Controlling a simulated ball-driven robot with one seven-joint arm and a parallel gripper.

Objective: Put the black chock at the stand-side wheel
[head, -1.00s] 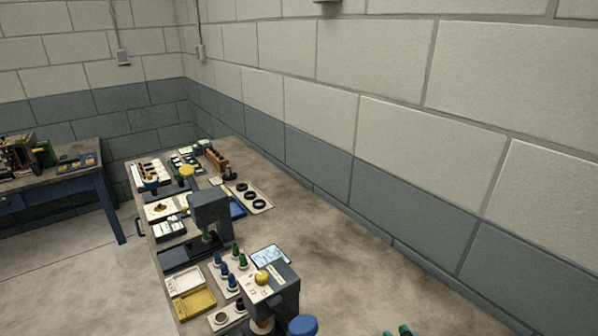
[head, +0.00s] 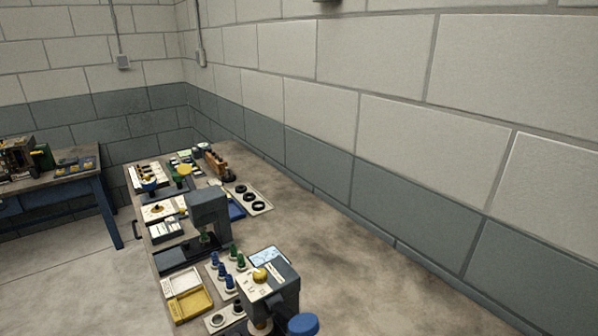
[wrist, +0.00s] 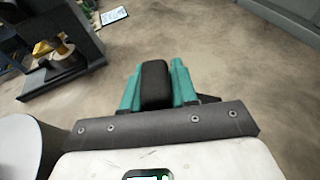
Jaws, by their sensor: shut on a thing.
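The black chock (wrist: 156,84) is between the teal fingers of my gripper (wrist: 158,82) in the wrist view. My gripper is shut on it, with its dark rounded block showing between the fingertips. Brown, blotchy surface lies beyond the fingers, and the chock's height above it is hard to judge. My gripper is outside the head view. I cannot make out any wheel or stand in either view.
A dark grey bench device (head: 270,287) with a blue knob (head: 303,324) stands at the front of the bench (head: 330,245). A second grey device (head: 209,212), a yellow tray (head: 194,304) and black rings (head: 250,197) stand farther back. The bench's right side is clear, along the wall.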

